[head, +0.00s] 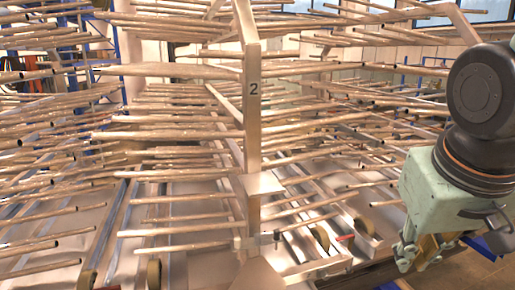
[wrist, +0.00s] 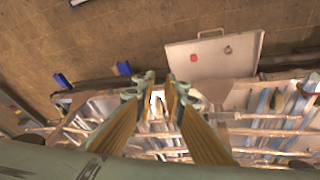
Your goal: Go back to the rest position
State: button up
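My gripper (head: 418,258) hangs at the lower right in the head view, below the green wrist housing and dark joint of my arm. It points down, to the right of the rack. In the wrist view, its two wooden-looking fingers (wrist: 160,92) stand apart with a gap between the tips. No object shows between them, so the gripper is open and empty. The tall metal rack (head: 252,110), marked "2" on its upright post, fills the middle and left of the head view. Many long thin rods stick out from it in tiers.
In the wrist view, a pale panel with a handle (wrist: 213,56) lies beyond the fingertips, and brown floor (wrist: 60,35) is open at the upper left. Rack rods (wrist: 265,132) run across the lower right. Small wheels (head: 320,237) show low on the rack.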

jog(key=s+a+r+y, duration=0.1)
jog(key=s+a+r, duration=0.1)
jog(key=s+a, duration=0.4)
jog(key=s, duration=0.5)
jog(key=shift+s+a+n+y, duration=0.2)
jog(key=shift+a+n+y, duration=0.1)
jog(key=shift+a+n, duration=0.1)
jog(key=shift+d+r, duration=0.1)
dwell(2.2)
jog(key=shift+w+d, duration=0.25)
jog(key=shift+d, duration=0.6)
dwell(1.0)
